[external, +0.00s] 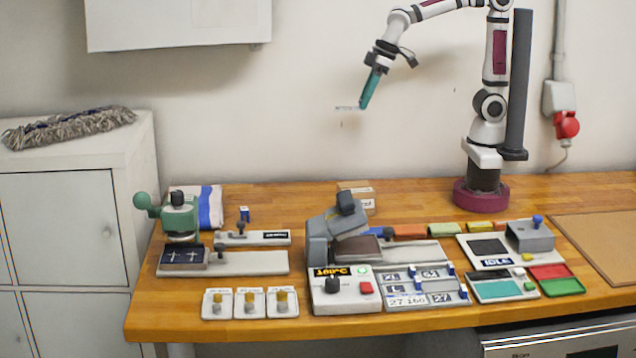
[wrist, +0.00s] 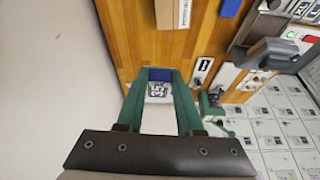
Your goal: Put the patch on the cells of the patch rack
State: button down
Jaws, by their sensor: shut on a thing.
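My gripper (external: 363,104) is raised high in front of the wall, well above the workbench. Its teal fingers are shut on a thin, pale patch (external: 346,108). In the wrist view the patch (wrist: 158,92) sits between the fingertips (wrist: 160,76), with a blue end and a white face bearing dark marks I cannot read surely. What looks like the patch rack (external: 425,287) lies on the bench, below and to the right of my gripper. Its cells hold labelled plates, with "XL", "63", "L" and "27 160" among the marks, and small blue pegs.
A grey press (external: 335,235) stands behind the control box (external: 345,290) with a red button. A green-handled press (external: 178,215) is at left. Three white trays (external: 250,303) sit at the front. A cardboard box (external: 356,195) stands at the back. A cork board (external: 605,245) lies right.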

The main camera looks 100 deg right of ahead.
jog(key=w+d+f, duration=0.5)
jog(key=f, duration=0.3)
jog(key=w+d+f, duration=0.4)
jog(key=d+f, duration=0.1)
jog(key=f, duration=0.4)
send_near(303, 208)
jog(key=shift+w+d+f, duration=0.25)
jog(key=shift+w+f, duration=0.05)
jog(key=shift+w, duration=0.15)
jog(key=shift+w+d+f, duration=0.25)
jog(key=shift+w+f, duration=0.05)
jog(key=shift+w, duration=0.1)
jog(key=shift+w+a+f, duration=0.1)
jog(key=shift+a+f, duration=0.1)
jog(key=shift+f, duration=0.9)
jog(key=shift+w+a+f, duration=0.1)
jog(key=shift+a+f, duration=0.05)
jog(key=shift+f, duration=0.95)
jog(key=shift+f, duration=0.1)
jog(key=c, duration=0.6)
grip_release()
jog(key=shift+o, duration=0.2)
